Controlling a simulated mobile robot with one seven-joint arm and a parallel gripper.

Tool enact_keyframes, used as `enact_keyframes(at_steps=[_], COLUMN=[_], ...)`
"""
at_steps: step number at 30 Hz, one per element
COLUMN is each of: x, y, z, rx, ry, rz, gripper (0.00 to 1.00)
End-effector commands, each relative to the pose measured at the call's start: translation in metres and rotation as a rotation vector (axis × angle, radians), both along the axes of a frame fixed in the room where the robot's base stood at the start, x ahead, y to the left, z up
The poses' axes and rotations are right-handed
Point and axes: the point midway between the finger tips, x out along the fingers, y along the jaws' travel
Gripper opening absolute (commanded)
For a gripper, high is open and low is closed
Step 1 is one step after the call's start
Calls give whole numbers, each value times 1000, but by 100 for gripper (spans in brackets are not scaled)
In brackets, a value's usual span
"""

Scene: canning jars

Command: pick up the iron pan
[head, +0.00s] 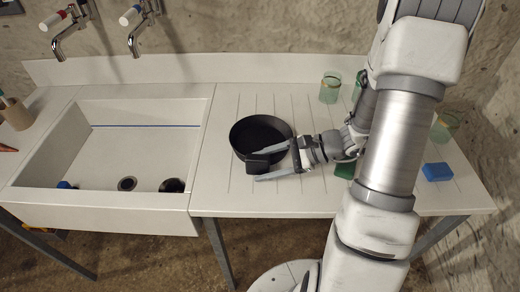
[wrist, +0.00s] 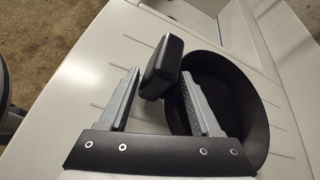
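The black iron pan (head: 262,132) sits on the ribbed white drainboard, right of the sink. Its short, thick handle (head: 258,167) points toward the front. In the wrist view the pan (wrist: 222,100) is at the right and its handle (wrist: 163,66) stands between my two fingers. My gripper (head: 261,164) is open, with one finger on each side of the handle. In the wrist view my gripper (wrist: 160,78) shows a gap between each finger and the handle. The right finger overlaps the pan's inside in that view; whether it touches the pan I cannot tell.
Green-tinted glass jars (head: 330,88) stand at the back, and another jar (head: 443,127) at the right. A blue block (head: 437,171) lies right of my arm. A green item (head: 345,170) is partly hidden by my arm.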

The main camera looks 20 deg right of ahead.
Motion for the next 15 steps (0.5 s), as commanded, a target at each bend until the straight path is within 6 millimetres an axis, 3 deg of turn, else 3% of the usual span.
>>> enact_keyframes(at_steps=[2, 10, 15], x=[0, 0, 0], y=[0, 0, 0], z=[0, 0, 0], rx=[0, 0, -1], ry=[0, -1, -2], rz=[0, 0, 1], gripper=[49, 0, 0])
